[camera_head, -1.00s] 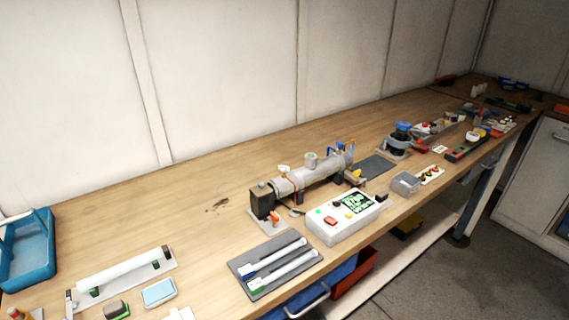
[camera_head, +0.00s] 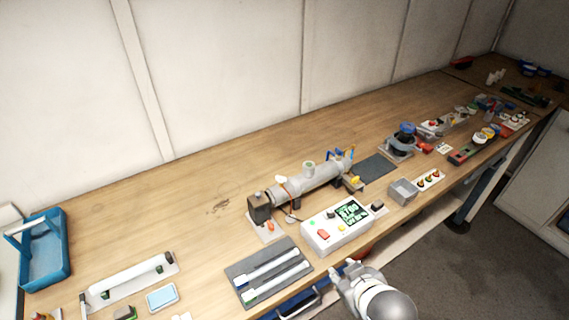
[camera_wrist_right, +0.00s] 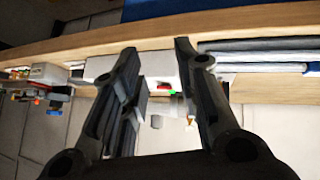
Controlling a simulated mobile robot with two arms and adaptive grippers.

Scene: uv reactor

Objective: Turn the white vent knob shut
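The grey cylindrical reactor (camera_head: 322,175) lies on the bench near the middle in the head view. A small white knob-like part (camera_head: 282,180) sits on top of its left end; I take it for the vent knob, but it is too small to tell how it is turned. My right gripper (camera_head: 351,266) is at the bench's front edge, in front of the white control box (camera_head: 335,236) and apart from the reactor. In the right wrist view my right gripper (camera_wrist_right: 156,47) has its fingers spread with nothing held between them. My left gripper is not in view.
A dark tray (camera_head: 233,271) with white tubes lies left of the control box. A grey open bin (camera_head: 403,190) and a dark mat (camera_head: 375,168) are to its right. A blue basket (camera_head: 43,262) stands far left. The bench behind the reactor is mostly clear.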

